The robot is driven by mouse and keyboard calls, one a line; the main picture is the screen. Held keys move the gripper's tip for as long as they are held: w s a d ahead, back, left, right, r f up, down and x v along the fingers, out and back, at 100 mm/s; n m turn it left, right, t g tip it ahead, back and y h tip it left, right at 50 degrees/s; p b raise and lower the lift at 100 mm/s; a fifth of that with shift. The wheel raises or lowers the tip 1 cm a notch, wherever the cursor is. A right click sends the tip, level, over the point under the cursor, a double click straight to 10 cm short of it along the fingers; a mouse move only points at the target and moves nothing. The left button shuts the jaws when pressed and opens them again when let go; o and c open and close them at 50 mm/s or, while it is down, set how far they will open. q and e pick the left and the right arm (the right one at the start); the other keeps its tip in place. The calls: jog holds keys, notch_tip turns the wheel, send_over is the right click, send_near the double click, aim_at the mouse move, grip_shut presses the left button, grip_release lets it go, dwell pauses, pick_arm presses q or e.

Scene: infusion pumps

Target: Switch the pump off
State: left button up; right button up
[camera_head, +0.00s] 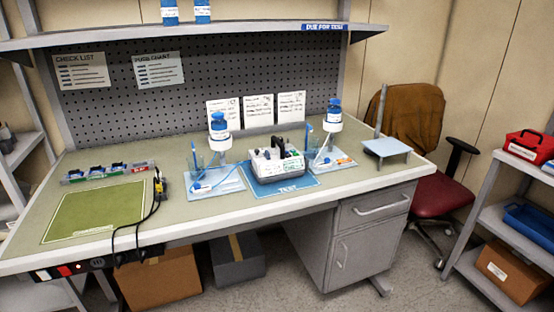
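A white infusion pump (275,164) with a dark handle or clamp on top stands on a blue mat (290,188) in the middle of the workbench (120,165). Its front has small green and dark details, too small to read. I cannot tell whether its display is lit or which part is the power switch. Neither of my grippers shows in the head view.
Blue-capped bottles on stands flank the pump, one at left (219,131) and one at right (332,117). A green mat (95,212), a black cable (152,208) and a power strip (75,268) are at left. A small raised platform (386,147) stands at right.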

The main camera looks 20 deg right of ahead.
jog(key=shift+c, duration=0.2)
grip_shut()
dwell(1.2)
